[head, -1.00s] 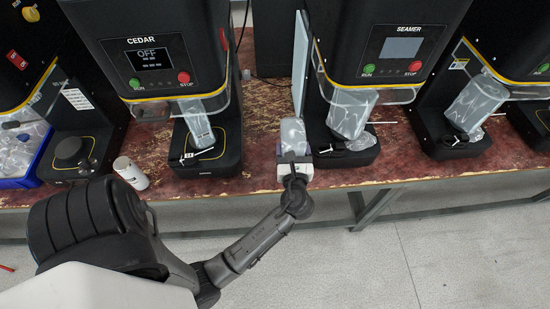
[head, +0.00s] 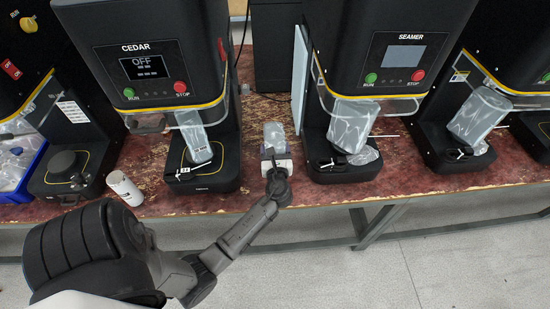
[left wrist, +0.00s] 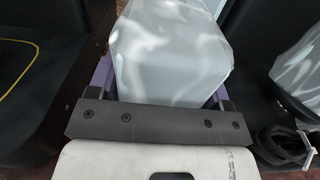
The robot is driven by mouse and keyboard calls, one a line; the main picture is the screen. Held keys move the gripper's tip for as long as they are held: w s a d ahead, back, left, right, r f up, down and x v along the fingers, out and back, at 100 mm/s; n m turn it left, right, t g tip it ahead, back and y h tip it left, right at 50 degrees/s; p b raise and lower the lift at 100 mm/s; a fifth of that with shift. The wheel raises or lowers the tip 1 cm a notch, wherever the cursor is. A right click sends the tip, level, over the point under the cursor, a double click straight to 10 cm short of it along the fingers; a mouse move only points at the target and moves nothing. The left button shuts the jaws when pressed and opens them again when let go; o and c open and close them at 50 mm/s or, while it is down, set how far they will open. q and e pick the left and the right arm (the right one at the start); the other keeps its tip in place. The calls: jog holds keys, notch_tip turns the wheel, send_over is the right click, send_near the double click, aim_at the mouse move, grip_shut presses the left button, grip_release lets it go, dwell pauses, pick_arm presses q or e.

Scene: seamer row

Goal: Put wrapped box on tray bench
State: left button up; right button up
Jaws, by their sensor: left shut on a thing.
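The wrapped box (head: 274,133) is a pale grey block in glossy clear film. It fills the upper middle of the left wrist view (left wrist: 170,50). My left gripper (head: 273,154) is shut on it, with purple fingers along its two sides in the left wrist view (left wrist: 163,88). In the head view the box is over the worn red bench top (head: 255,185), in the gap between the CEDAR machine and the SEAMER machine. I cannot tell whether it touches the bench. No tray is clearly visible. My right gripper is not in view.
The CEDAR machine (head: 150,65) stands left of the box and the SEAMER machine (head: 400,50) right of it. Both hold wrapped packs on their black bases. A white cylinder (head: 124,188) lies near the bench's front edge. A blue bin (head: 20,185) sits far left.

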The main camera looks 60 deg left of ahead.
pick_arm(q)
notch_tip(320, 180, down, 4)
jog(key=shift+r+b, duration=0.15)
jog(key=shift+b, duration=0.8)
jog(key=shift+f, duration=0.2)
jog(key=o, duration=1.1)
jog(key=shift+f, duration=0.1)
